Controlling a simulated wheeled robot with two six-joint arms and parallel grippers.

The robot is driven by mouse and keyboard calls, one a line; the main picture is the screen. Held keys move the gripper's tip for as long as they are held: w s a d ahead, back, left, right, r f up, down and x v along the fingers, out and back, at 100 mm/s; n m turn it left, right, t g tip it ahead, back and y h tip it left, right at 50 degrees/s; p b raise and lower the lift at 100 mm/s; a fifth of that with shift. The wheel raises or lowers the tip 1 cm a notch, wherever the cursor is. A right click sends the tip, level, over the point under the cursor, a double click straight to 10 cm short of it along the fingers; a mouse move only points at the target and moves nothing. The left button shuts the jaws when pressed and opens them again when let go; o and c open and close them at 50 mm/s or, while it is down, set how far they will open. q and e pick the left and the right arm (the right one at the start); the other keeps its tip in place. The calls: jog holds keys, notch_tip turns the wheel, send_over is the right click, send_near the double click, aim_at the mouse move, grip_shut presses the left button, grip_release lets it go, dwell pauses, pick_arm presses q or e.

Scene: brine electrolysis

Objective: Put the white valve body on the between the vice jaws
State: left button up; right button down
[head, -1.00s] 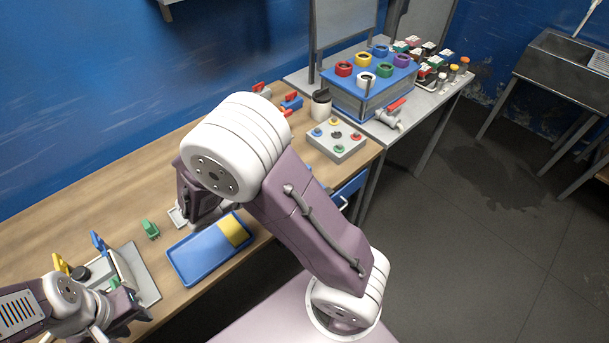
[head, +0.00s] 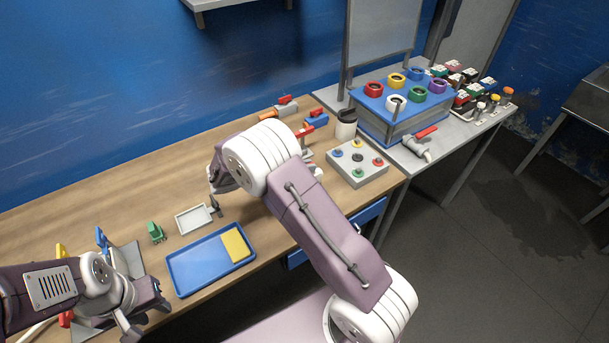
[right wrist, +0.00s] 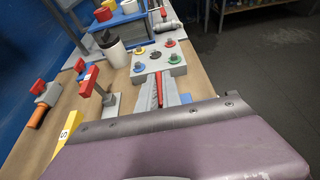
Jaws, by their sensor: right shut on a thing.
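The grey vice (head: 128,258) is at the lower left of the head view, partly hidden by my left arm. My left gripper (head: 146,319) is beside it, fingers apart and empty. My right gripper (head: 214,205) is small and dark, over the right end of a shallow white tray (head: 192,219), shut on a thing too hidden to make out. I cannot tell whether the held thing is another white valve body.
A blue tray (head: 200,268) with a yellow block (head: 236,246) lies at the front edge. A small green part (head: 156,232) stands left of the white tray. A button panel (head: 358,166), a lidded cup (head: 346,124) and several coloured valves are farther right. The table behind the white tray is clear.

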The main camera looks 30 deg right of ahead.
jog(key=shift+w+a, duration=0.15)
jog(key=shift+a, duration=0.05)
notch_tip(320, 180, down, 4)
jog(key=shift+d+f, duration=0.1)
jog(key=shift+f, duration=0.2)
jog(key=c, duration=1.5)
grip_release()
jog(key=shift+c, duration=0.2)
